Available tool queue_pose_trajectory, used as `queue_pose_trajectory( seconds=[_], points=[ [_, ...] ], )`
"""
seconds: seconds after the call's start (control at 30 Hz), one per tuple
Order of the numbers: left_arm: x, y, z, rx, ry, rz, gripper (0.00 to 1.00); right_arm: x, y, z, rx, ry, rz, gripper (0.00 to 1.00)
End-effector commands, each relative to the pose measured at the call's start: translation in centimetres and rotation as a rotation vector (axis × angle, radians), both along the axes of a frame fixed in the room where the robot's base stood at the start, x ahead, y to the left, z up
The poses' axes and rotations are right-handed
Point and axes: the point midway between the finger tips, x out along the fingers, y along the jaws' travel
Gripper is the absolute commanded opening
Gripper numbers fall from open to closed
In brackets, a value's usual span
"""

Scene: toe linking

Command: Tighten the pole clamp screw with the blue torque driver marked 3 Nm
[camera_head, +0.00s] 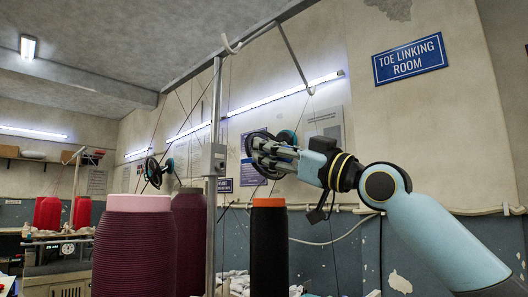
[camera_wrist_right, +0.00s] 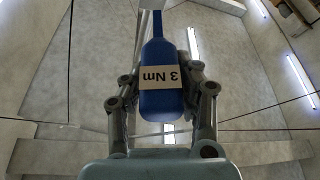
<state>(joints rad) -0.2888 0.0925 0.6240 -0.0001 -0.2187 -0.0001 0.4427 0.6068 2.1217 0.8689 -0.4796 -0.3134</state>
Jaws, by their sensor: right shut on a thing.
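My right gripper (camera_head: 268,156) reaches in from the right, to the right of the metal pole (camera_head: 217,95). In the right wrist view its fingers close from both sides on the blue torque driver (camera_wrist_right: 160,105). A pale label on the driver reads 3 Nm, upside down in that view. The driver's far end points towards the top of the picture. In the head view the driver is largely hidden by the fingers. A grey block (camera_head: 214,160), seemingly the pole clamp, sits on the pole, apart from the gripper. Its screw is too small to tell. My left gripper is not in view.
A large dark red yarn cone (camera_head: 134,250) with a pink top and a black cone (camera_head: 269,250) with an orange top stand in front. Black wheels (camera_head: 153,172) hang left of the pole. Thin threads cross the space. A wall sign (camera_head: 410,59) is behind my arm.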

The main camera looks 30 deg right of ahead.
Motion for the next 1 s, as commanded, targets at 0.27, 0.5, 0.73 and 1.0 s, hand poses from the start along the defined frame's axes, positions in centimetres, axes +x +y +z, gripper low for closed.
queue_pose_trajectory(
  seconds=[0.27, 0.5, 0.73, 1.0],
  points=[
    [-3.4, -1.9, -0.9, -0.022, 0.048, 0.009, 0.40, 0.0, -0.1, -0.2, -0.007, 0.002, 0.008, 0.00],
    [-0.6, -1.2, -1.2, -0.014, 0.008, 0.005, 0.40, 1.6, 0.3, -0.1, -0.003, 0.004, 0.016, 0.00],
    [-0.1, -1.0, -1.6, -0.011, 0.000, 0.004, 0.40, 3.8, 1.1, -0.1, -0.006, 0.004, 0.017, 0.00],
    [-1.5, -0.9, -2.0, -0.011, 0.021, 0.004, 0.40, 5.2, 1.7, -0.2, -0.010, 0.006, 0.018, 0.00]
  ],
)
